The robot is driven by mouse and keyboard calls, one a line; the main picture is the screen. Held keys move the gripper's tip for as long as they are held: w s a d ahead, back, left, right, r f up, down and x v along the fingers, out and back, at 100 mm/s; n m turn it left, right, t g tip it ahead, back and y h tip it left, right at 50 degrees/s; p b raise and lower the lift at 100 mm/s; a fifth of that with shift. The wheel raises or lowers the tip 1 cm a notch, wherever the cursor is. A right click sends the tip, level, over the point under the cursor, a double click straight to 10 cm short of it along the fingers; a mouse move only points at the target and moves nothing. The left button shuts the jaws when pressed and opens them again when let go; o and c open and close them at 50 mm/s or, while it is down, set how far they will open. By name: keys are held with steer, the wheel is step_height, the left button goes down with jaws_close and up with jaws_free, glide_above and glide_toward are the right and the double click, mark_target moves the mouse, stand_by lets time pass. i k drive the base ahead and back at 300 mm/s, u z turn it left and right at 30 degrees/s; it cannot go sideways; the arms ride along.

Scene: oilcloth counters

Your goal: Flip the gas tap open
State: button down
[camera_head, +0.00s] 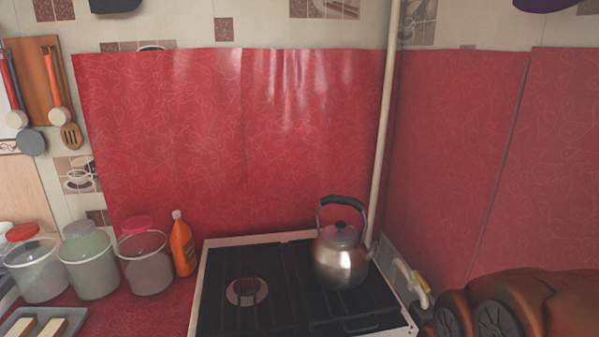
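My gripper is not in view.
A black-topped stove (225,300) with a white rim bears a steel kettle (340,262) at its back right, close to the tap. A pale vertical pipe (384,130) runs down behind it. Lidded jars (90,265) and an orange bottle (182,247) stand left. Red oilcloth (170,130) covers the walls.

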mark_target(416, 273)
steer(key=k, duration=0.6)
steer(key=u, duration=0.9)
steer(key=i, duration=1)
steer(key=z, duration=0.1)
